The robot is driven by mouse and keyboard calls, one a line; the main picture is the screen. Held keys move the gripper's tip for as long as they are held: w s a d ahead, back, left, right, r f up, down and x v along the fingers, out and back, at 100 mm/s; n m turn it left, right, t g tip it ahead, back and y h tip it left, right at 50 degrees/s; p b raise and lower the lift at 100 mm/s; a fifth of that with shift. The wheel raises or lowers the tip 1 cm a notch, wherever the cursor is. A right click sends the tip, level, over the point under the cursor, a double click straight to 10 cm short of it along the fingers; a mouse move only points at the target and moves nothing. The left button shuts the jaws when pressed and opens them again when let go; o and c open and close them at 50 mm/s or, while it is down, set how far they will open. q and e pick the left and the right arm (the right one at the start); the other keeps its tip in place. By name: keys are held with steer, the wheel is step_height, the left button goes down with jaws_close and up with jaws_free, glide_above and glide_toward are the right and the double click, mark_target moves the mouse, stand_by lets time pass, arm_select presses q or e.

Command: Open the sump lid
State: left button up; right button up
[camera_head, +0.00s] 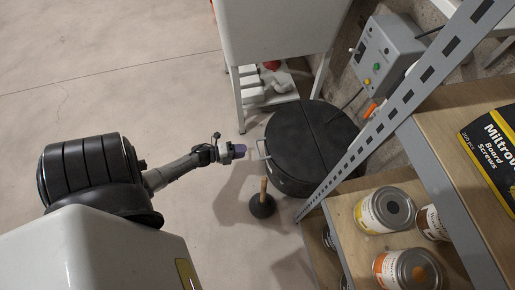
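The sump lid (290,135) is a black round cover with a straight seam running across it, lying flat on a black round sump (290,184). A small pale metal handle (262,149) sticks out at the lid's left edge. My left gripper (243,151) is just left of the handle, its tip pointing right at it. It is seen small and from behind, so I cannot tell whether its fingers are open or shut, or touching the handle. My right gripper is not in view.
A plunger (262,203) stands on the floor just below the handle. A white sink cabinet (280,35) stands behind the sump. A grey control box (386,52) is at the back right. A shelf rack with cans (385,210) is close on the right. Floor is clear at left.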

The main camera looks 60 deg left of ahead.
mark_target(257, 149)
arm_select(q)
steer(key=b+x, duration=0.2)
steer(key=x, duration=0.5)
steer(key=shift+a+f, duration=0.1)
steer(key=shift+w+b, duration=0.25)
steer(key=shift+b, duration=0.05)
steer(key=shift+c, duration=0.4)
jaws_close()
